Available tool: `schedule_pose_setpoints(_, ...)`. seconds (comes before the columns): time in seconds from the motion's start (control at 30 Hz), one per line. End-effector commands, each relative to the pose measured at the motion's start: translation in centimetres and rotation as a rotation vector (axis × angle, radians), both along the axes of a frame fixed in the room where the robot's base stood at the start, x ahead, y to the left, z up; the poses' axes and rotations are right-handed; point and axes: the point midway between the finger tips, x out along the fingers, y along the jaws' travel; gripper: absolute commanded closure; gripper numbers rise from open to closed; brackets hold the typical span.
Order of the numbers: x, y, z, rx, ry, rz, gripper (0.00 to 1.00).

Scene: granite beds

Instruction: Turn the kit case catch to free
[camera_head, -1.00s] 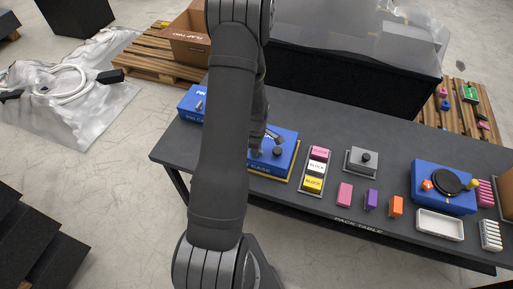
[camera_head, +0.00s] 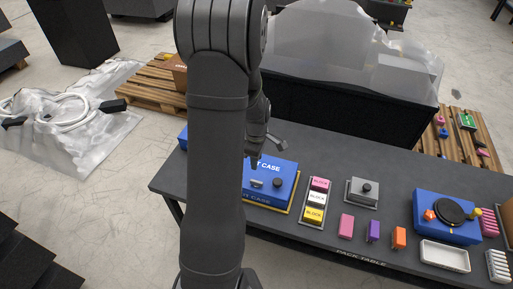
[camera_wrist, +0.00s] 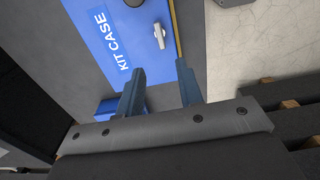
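The blue kit case (camera_head: 287,172) lies on the dark table, partly behind my arm in the head view. Its catch (camera_head: 256,183) is a small pale grey lever on the top face, beside a dark round knob (camera_head: 277,183). In the wrist view the case (camera_wrist: 101,18) fills the upper middle, and the catch (camera_wrist: 159,36) is clear of both fingers, its long side running roughly along the lettering. The knob (camera_wrist: 133,2) is cut by the top edge. My gripper (camera_wrist: 160,66) is open and empty, apart from the catch.
A rack of three blocks (camera_head: 317,198) stands right of the case, then a grey box with a knob (camera_head: 362,190). Pink (camera_head: 346,226), purple (camera_head: 373,230) and orange (camera_head: 398,238) blocks lie in front. Another blue case (camera_head: 183,136) is at the left.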

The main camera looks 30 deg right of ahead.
Motion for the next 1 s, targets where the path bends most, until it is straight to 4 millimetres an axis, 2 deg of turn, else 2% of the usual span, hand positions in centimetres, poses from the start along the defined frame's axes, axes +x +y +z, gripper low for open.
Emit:
schedule_pose_setpoints(0.1, 0.1, 0.0, 2.3, -0.003, -0.004, 0.0, 0.66)
schedule_pose_setpoints(0.33, 0.0, 0.0, 4.7, -0.001, -0.001, 0.0, 0.66)
schedule_pose_setpoints(1.0, 0.0, 0.0, 4.9, 0.001, 0.001, 0.0, 0.66)
